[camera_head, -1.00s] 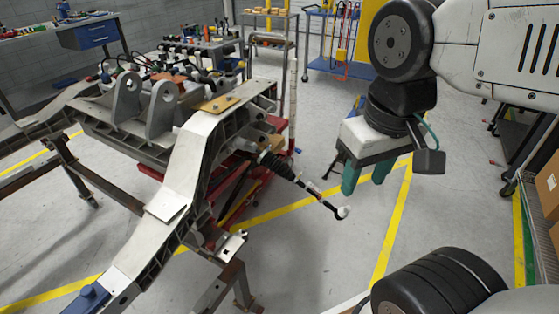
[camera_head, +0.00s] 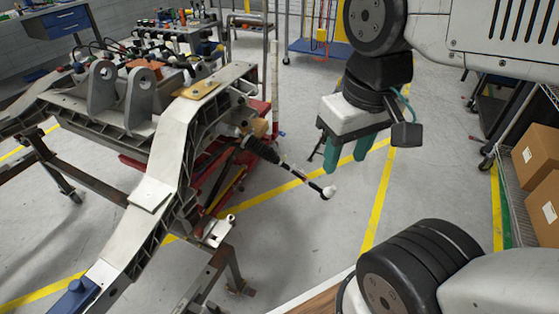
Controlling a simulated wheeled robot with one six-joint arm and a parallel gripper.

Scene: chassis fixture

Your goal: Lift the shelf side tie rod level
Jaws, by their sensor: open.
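The tie rod (camera_head: 303,176) sticks out from the right side of the grey chassis frame (camera_head: 172,150). It has a black ribbed boot at its inner end and a pale ball end at its outer tip. It slopes down to the right and hangs clear of the floor. My gripper (camera_head: 347,162) has two green fingers pointing down, spread apart with nothing between them. In the picture it is just above and right of the rod's outer end, apart from it. The depth gap between them is hard to judge.
A red lift (camera_head: 215,180) stands under the chassis, and brown metal stands (camera_head: 228,265) hold it up. A wire rack with cardboard boxes (camera_head: 538,150) is at the right edge. A blue cart (camera_head: 318,47) stands behind. The floor right of the rod is clear.

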